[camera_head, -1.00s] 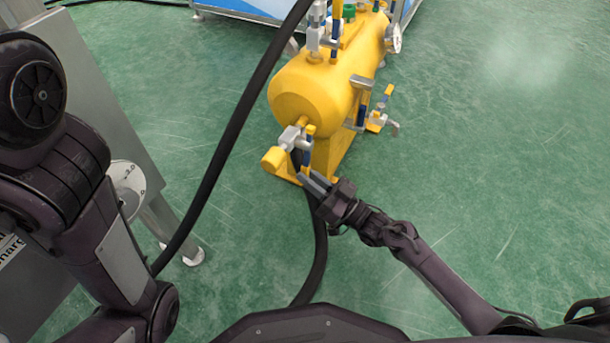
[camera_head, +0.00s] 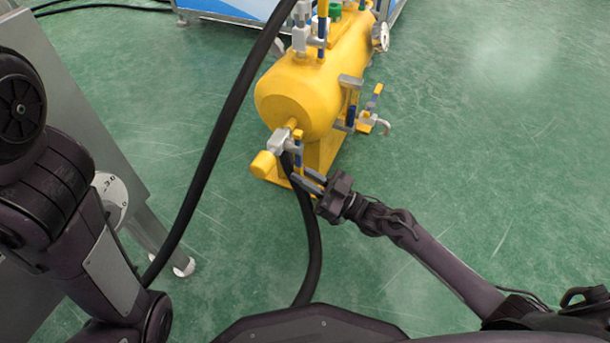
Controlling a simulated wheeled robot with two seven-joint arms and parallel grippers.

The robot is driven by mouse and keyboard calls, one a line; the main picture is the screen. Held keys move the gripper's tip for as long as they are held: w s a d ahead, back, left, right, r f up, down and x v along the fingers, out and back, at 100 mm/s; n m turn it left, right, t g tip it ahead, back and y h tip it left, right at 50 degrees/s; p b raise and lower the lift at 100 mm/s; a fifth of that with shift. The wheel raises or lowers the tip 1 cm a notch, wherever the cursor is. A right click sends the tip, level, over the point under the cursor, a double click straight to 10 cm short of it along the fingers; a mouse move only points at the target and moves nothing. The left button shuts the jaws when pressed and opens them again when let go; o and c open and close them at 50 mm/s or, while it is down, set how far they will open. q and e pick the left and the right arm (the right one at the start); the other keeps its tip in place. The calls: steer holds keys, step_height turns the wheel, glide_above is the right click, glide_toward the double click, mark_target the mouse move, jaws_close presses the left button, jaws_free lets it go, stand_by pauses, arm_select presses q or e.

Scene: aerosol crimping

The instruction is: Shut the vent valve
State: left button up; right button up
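A yellow tank (camera_head: 290,95) stands on the floor in the upper middle with several valves. The front valve (camera_head: 284,141) has a blue and yellow handle (camera_head: 298,152), and a black hose runs down from near it. Another valve (camera_head: 372,120) is low on the tank's right side, and more (camera_head: 302,36) stand on top. I cannot tell which one is the vent valve. My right gripper (camera_head: 298,176) is at the lower end of the front valve's handle, its two grey fingers apart. Whether they touch the handle is unclear. My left arm is at the left edge; its gripper is out of view.
A black hose (camera_head: 206,165) crosses the view in front of the tank, and another (camera_head: 313,240) lies below it. The green floor at right is clear.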

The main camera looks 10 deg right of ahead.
steer(key=o, duration=0.4)
steer(key=shift+o, duration=0.2)
steer(key=p+v, duration=0.2)
steer(key=v, duration=0.5)
steer(key=shift+s+d+p, duration=0.2)
steer(key=shift+d+p, duration=0.1)
steer(key=shift+f, duration=0.1)
